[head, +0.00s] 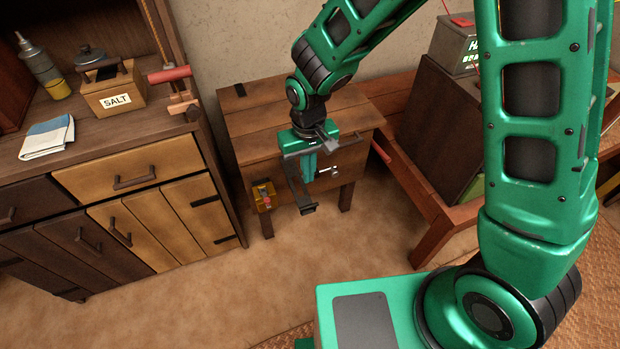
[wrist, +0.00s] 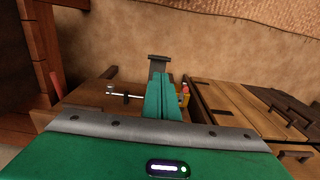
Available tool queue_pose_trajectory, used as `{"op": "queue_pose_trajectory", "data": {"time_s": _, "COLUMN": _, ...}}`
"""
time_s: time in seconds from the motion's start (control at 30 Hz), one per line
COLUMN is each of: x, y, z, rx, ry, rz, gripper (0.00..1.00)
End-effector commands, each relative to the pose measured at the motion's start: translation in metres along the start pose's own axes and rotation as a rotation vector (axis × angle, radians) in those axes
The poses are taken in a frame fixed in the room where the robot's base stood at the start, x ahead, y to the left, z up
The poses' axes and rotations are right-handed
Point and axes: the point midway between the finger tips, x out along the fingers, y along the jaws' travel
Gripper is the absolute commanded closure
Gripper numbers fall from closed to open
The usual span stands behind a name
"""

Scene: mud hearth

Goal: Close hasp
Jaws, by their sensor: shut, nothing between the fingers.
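A wooden chest (head: 260,125) on legs stands against the wall. A dark metal strap that looks like the hasp (head: 297,190) hangs at its front and ends in a wider plate. The strap end also shows beyond my fingers in the wrist view (wrist: 157,66). My gripper (head: 309,176) is shut and empty, in front of the chest and close beside the strap; I cannot tell whether they touch. In the wrist view my closed fingers (wrist: 162,98) hide part of the strap. A silver pin (head: 328,171) sits to the right of my gripper. The staple is not clearly visible.
A yellow padlock-like piece (head: 263,196) is on the chest's front left. A cabinet (head: 150,215) stands to the left, with a salt box (head: 116,97) on top. A reddish wooden bench (head: 432,215) stands right. The floor (head: 240,285) before the chest is clear.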

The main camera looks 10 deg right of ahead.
Motion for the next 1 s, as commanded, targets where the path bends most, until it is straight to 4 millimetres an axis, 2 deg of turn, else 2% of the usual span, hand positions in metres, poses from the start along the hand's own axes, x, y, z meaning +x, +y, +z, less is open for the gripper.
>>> {"op": "queue_pose_trajectory", "data": {"time_s": 0.3, "x": 0.057, "y": 0.002, "z": 0.002, "rx": 0.001, "ry": -0.006, "rz": 0.003, "gripper": 1.00}}
{"op": "queue_pose_trajectory", "data": {"time_s": 0.6, "x": 0.104, "y": 0.001, "z": 0.001, "rx": 0.000, "ry": -0.003, "rz": 0.002, "gripper": 1.00}}
{"op": "queue_pose_trajectory", "data": {"time_s": 0.8, "x": 0.120, "y": 0.001, "z": 0.001, "rx": 0.001, "ry": -0.001, "rz": 0.001, "gripper": 1.00}}
{"op": "queue_pose_trajectory", "data": {"time_s": 1.0, "x": 0.124, "y": 0.001, "z": 0.000, "rx": 0.001, "ry": 0.000, "rz": 0.001, "gripper": 1.00}}
